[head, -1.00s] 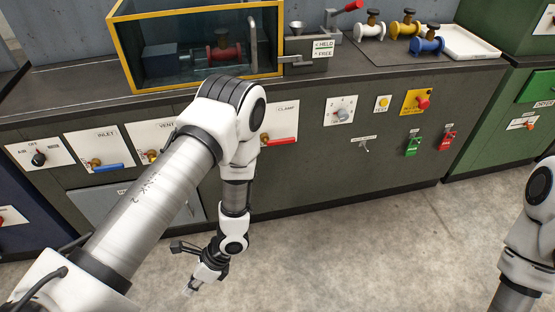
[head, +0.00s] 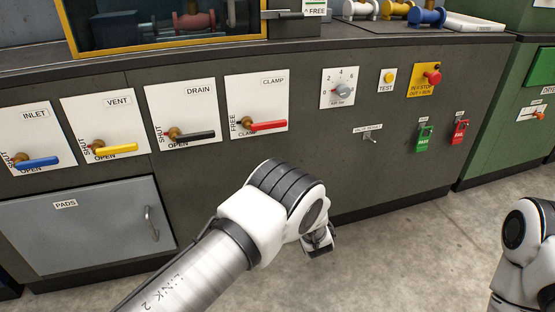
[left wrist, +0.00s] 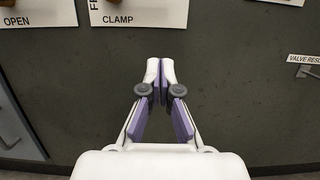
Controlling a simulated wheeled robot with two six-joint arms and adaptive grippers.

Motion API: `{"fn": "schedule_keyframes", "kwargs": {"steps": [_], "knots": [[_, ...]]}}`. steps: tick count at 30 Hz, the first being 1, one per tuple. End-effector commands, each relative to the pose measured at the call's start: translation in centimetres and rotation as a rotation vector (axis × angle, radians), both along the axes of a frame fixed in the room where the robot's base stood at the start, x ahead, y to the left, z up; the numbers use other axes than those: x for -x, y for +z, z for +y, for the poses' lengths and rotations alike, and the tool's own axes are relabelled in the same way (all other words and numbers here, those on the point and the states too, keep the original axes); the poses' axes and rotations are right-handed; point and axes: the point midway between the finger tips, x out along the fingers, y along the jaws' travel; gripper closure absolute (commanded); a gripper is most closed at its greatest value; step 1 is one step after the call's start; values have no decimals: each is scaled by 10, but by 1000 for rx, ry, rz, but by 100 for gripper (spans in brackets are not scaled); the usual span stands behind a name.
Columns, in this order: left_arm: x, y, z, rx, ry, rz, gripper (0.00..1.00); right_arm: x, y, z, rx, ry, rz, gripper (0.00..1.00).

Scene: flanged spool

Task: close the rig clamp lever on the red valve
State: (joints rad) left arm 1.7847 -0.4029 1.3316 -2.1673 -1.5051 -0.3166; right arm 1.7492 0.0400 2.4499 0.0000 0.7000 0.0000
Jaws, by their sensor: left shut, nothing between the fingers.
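The clamp panel (head: 257,92) is a white plate on the dark cabinet front. Its red lever (head: 267,126) lies level, pointing right from a brass pivot, just above the word CLAMP; FREE is written upright at the left. A red spool-shaped valve (head: 195,21) is partly seen inside the yellow-framed case. That view does not clearly show the lever. My right gripper is out of view.
Inlet (head: 36,162), vent (head: 124,147) and drain (head: 195,134) levers are left of the clamp panel. A dial (head: 341,90), test button (head: 387,78) and stop button (head: 431,76) are to its right. Below are a pads door (head: 80,232) and bare cabinet front.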

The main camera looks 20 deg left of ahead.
Motion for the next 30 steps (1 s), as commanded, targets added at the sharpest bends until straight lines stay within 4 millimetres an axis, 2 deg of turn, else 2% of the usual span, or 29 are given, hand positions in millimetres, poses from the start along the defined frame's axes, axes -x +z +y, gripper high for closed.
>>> {"fn": "schedule_keyframes", "kwargs": {"steps": [1, 14, 20, 29, 30], "knots": [[0, -5, 1, 0, 1, -2, 100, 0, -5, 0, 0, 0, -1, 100], [-5, -2, 5, 2, 4, 2, 100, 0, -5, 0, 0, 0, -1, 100], [-31, 3, 24, 5, 7, -2, 100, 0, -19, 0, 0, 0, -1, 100], [-83, 18, 60, 4, 6, -1, 100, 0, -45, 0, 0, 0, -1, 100], [-82, 32, 56, 1, 3, -2, 100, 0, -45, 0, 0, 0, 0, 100]]}}
